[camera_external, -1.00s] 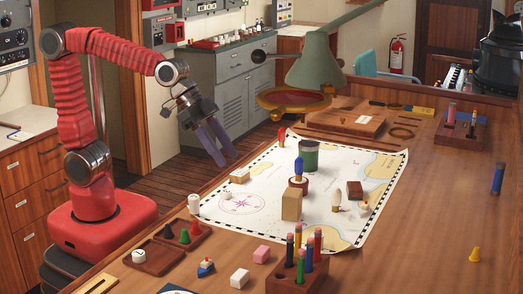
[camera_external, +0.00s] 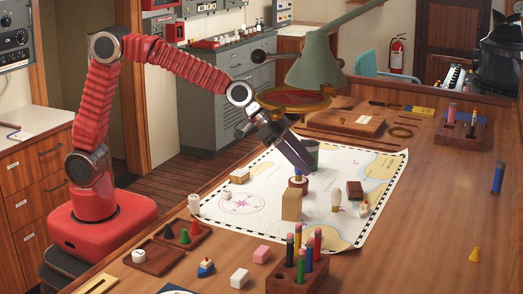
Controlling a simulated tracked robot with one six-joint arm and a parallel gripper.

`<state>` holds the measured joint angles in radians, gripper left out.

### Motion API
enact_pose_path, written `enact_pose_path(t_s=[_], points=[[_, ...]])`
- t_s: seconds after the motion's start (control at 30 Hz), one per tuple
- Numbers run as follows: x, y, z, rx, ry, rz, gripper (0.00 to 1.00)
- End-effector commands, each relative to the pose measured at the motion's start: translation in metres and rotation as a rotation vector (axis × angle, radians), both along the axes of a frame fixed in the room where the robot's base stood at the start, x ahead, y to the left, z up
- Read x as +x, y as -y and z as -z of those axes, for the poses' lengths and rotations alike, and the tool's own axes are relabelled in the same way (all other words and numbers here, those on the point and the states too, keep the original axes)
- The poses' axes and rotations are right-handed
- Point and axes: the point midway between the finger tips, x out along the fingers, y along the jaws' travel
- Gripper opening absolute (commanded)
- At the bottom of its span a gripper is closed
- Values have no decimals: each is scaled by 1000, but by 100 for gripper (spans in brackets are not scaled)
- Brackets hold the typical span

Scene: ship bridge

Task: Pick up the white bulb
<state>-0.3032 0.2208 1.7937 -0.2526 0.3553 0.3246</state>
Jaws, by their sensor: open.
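The white bulb (camera_external: 336,198) stands on the chart (camera_external: 265,170), right of a tall wooden block. It looks small and pale with a darker base. My gripper (camera_external: 303,161) is open and points down and to the right, its grey fingers seen nearly edge-on. In the picture, the fingertips are up and to the left of the white bulb, clear of it. They overlap the dark green can (camera_external: 313,152) and end just above a blue bulb (camera_external: 298,171) in a red-brown holder. I cannot tell how far above the chart they are.
The wooden block (camera_external: 292,205) stands left of the white bulb. A dark red-brown block (camera_external: 355,189) and a small pale object (camera_external: 363,207) lie to its right. The green lamp (camera_external: 312,65) overhangs the back. A pen holder (camera_external: 297,273) stands in front. The table's right side is mostly clear.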

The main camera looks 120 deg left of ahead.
Motion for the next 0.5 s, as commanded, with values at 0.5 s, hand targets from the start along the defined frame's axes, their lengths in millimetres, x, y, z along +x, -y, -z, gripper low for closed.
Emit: enact_pose_path(t_s=[0.5], points=[[17,-3,19,0,-2,0,44]])
